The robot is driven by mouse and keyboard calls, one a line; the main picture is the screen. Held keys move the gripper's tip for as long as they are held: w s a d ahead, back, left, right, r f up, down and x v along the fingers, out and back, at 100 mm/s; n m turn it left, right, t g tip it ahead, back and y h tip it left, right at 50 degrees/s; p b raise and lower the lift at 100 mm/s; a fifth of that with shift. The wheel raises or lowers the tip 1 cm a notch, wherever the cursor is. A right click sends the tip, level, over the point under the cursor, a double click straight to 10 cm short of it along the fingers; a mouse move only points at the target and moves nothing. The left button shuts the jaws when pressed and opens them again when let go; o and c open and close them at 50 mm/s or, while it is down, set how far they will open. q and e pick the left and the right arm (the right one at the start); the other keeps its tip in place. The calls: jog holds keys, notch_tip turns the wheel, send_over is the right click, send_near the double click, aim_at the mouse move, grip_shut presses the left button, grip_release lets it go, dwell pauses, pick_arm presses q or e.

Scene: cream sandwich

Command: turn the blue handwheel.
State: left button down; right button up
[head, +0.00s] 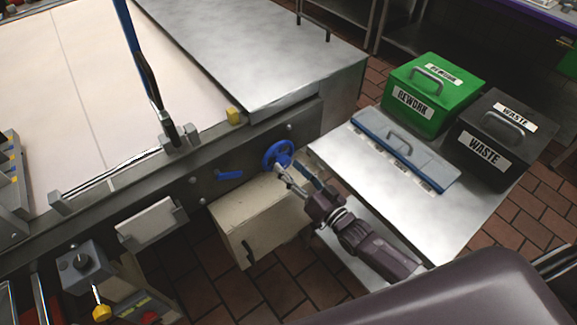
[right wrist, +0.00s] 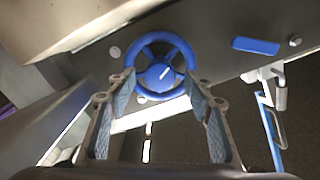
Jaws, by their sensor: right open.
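My right gripper (head: 283,176) is at the handwheel's lower edge in the head view. In the right wrist view my right gripper (right wrist: 162,92) is open, its two fingers on either side of the wheel's lower part. I cannot tell whether the fingers touch the rim. My left gripper does not show.
A cream box (head: 255,215) stands below. A steel side table (head: 340,150) at right carries a green REWORK bin (head: 432,95), a black WASTE bin (head: 503,138) and a blue-edged flat tool (head: 405,150). The tiled floor is open in front.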

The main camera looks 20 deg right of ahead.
jog(key=v, duration=1)
jog(key=shift+s, duration=0.3)
jog(key=shift+d, duration=0.15)
